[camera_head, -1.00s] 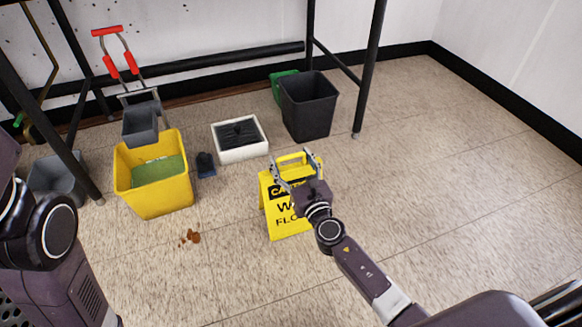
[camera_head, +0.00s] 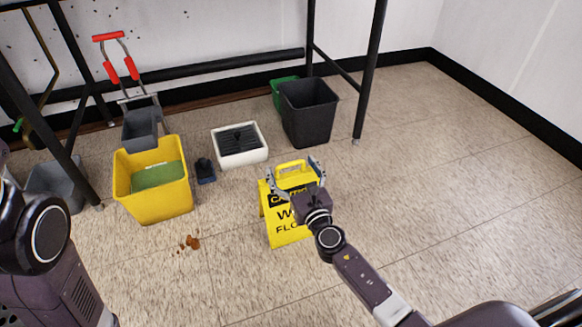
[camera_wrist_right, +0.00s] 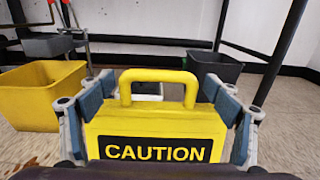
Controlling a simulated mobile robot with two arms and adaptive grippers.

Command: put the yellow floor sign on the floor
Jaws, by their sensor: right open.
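The yellow floor sign (camera_head: 286,236) stands upright on the tiled floor, with a handle on top and black caution lettering. My right gripper (camera_head: 295,172) is open at the sign's upper part, and its wrist hides some of the lettering. In the right wrist view the sign (camera_wrist_right: 160,122) fills the middle, with one finger of the right gripper (camera_wrist_right: 158,110) on each side of it, below the handle. I cannot tell whether the fingers touch it. My left arm shows at the left edge of the head view; its gripper is out of the picture.
A yellow mop bucket (camera_head: 152,203) stands left, with a brown spill (camera_head: 190,242) in front. A white tray (camera_head: 239,158) and a dark bin (camera_head: 309,118) are behind the sign. Black table legs (camera_head: 369,72) rise at the back. The floor on the right is clear.

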